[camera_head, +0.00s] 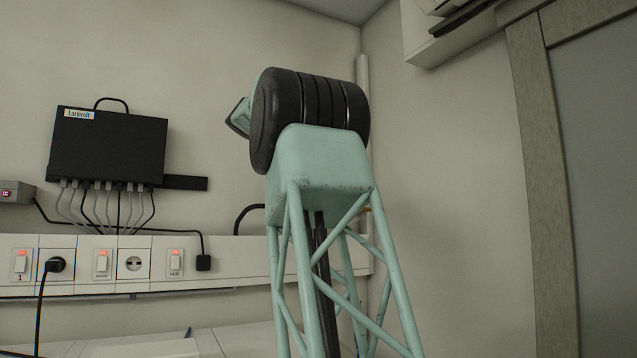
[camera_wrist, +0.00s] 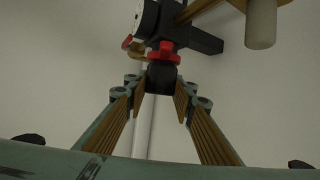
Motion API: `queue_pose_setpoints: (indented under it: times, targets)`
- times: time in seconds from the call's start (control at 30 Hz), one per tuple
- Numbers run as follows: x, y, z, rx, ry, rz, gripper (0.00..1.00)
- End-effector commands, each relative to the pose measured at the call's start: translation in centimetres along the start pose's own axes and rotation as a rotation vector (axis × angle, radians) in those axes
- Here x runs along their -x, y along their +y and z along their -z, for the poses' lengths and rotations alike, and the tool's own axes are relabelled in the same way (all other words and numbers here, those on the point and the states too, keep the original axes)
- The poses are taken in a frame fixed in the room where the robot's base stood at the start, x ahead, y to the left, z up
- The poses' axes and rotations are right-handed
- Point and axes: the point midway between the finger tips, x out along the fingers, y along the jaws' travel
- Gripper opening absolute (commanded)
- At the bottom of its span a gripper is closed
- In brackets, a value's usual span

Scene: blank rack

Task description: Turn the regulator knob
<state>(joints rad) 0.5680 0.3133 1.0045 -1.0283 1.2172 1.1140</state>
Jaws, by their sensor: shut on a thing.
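In the wrist view, the regulator (camera_wrist: 170,32) is a dark body near the top centre, with a round white-faced gauge (camera_wrist: 147,17) at its left and red parts (camera_wrist: 164,53) below. A black regulator knob (camera_wrist: 162,77) sticks out from it toward me. My gripper (camera_wrist: 161,84) reaches up from the bottom with its two ribbed fingers on either side of the knob, shut on it. The exact contact faces are partly hidden by the finger joints. In the head view, my arm fills the middle, and neither the gripper nor the regulator shows.
In the wrist view, a pale cylinder (camera_wrist: 261,24) hangs at upper right and a light vertical pipe (camera_wrist: 145,125) runs behind the fingers. In the head view, a black box with cables (camera_head: 108,146) hangs above a socket strip (camera_head: 206,268); a door frame (camera_head: 545,150) stands right.

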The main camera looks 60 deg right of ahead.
Motion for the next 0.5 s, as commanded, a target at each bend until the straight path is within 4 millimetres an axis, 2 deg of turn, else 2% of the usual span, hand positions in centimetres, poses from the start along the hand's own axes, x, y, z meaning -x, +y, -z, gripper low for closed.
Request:
queue_pose_setpoints:
  times: [0.17, 0.2, 0.33, 0.5]
  targets:
    - [-0.08, -0.02, -0.14, 0.001, -0.002, -0.001, 0.13]
    - [-0.07, -0.02, -0.15, 0.001, -0.002, -0.001, 0.26]
    - [-0.06, -0.01, -0.11, 0.001, -0.002, 0.000, 0.38]
    - [-0.03, 0.00, -0.06, 0.001, -0.001, 0.000, 0.38]
